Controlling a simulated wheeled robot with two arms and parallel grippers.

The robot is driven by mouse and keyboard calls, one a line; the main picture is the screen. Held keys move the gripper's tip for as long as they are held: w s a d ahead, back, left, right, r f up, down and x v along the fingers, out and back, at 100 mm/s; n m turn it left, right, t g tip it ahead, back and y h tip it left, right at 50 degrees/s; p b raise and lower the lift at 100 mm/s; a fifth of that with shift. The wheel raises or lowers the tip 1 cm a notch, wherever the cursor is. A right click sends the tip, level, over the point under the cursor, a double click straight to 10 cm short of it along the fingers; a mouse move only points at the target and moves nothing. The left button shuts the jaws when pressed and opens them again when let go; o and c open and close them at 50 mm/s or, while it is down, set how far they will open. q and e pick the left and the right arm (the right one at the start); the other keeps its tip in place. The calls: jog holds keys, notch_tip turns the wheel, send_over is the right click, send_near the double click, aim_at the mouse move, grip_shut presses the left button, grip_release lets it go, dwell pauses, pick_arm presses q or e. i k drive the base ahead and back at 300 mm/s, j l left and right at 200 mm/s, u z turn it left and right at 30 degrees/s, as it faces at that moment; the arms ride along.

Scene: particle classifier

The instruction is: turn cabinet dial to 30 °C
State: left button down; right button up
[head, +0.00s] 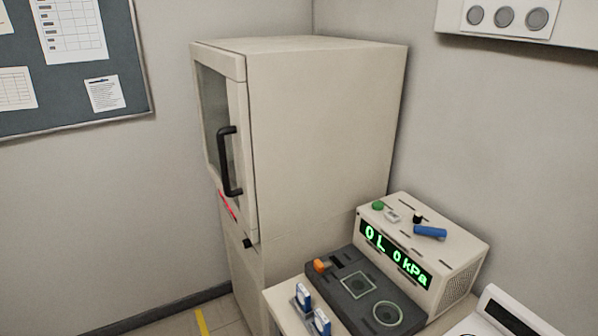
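The tall beige cabinet (320,130) stands in the corner, its front facing left and seen at a steep angle. Its glass-fronted door (214,108) is shut and has a black vertical handle (229,162). A red lit display (228,206) sits below the door glass, too oblique to read. A small black knob (248,243), which looks like the dial, sticks out below the display near the front's right edge. Its pointer and any scale cannot be made out. Neither of my grippers is in view.
A counter right of the cabinet holds a beige device (462,250) with a green "0 L 0 kPa" readout, a dark panel (362,292), and blue-and-white items (320,322). A noticeboard (70,60) hangs at left. Floor with a yellow stripe (202,322) shows left of the cabinet.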

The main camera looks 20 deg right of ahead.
aim_at(245, 244)
jog(key=i+j, duration=0.2)
jog(key=j, duration=0.15)
jog(key=i+j+z, duration=0.15)
jog(key=i+j, duration=0.2)
jog(key=j, duration=0.3)
jog(key=i+j+z, duration=0.1)
jog(key=j, duration=0.3)
jog(key=i+j+z, duration=0.1)
jog(key=i+j, duration=0.3)
jog(key=j, duration=0.35)
jog(key=i+j+z, duration=0.1)
jog(key=j, duration=0.25)
jog(key=i, duration=0.05)
